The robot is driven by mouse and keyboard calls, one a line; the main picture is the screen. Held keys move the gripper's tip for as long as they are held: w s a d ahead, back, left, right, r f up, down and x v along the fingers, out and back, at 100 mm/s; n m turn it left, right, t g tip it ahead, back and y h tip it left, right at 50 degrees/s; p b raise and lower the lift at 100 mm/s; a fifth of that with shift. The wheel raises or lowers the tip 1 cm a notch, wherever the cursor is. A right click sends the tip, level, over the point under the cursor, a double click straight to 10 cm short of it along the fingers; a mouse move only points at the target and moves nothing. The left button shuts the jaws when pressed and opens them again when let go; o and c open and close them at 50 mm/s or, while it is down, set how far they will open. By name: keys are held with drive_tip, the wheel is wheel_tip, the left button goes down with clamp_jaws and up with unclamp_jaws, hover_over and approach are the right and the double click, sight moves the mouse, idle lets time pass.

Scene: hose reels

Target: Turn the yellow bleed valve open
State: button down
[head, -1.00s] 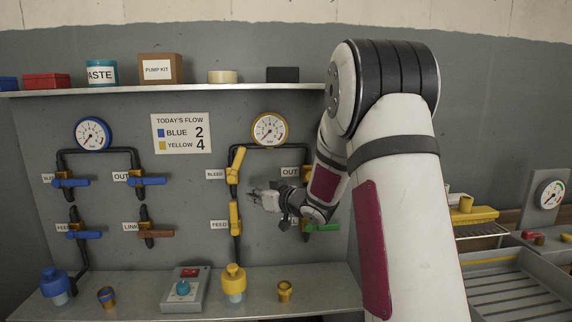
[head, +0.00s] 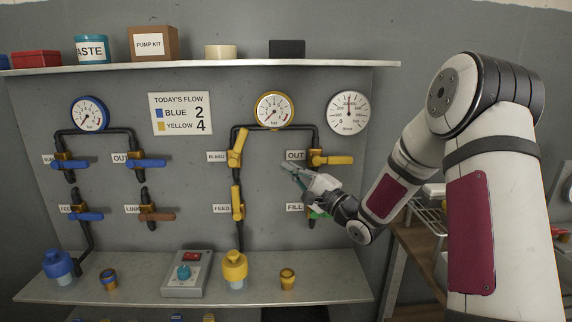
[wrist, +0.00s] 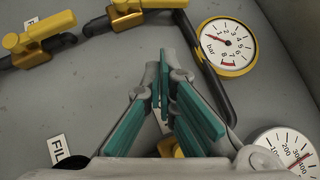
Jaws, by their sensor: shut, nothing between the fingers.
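The yellow bleed valve (head: 237,148) is on the left pipe of the yellow circuit, beside its BLEED label. Its handle stands steep, close to the pipe's line, with its top leaning slightly right. In the wrist view the bleed valve (wrist: 128,20) is at the top, partly cut off by the frame. My gripper (head: 287,167) is shut and empty, to the right of and slightly below the bleed valve, apart from it, in front of the panel near the OUT label. In the wrist view its teal-padded fingers (wrist: 160,85) come together.
The yellow feed valve (head: 237,202) is below the bleed valve, handle upright. The yellow OUT valve (head: 333,160), handle level, is close to my gripper's right. The green FILL valve (head: 318,213) is partly hidden by my gripper. A shelf (head: 215,64) runs above; a ledge (head: 140,288) below.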

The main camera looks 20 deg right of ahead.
sight(238, 148)
drive_tip(key=s+a+x, duration=0.1)
drive_tip(key=a+x, duration=0.1)
drive_tip(key=x, duration=0.9)
drive_tip(key=shift+a+r, duration=0.25)
drive_tip(key=shift+r, duration=0.1)
drive_tip(key=shift+w+a+r+n+g+p, duration=0.25)
drive_tip(key=shift+a+r+n+g+p, duration=1)
drive_tip(key=shift+p, duration=1.25)
drive_tip(key=shift+d, duration=0.2)
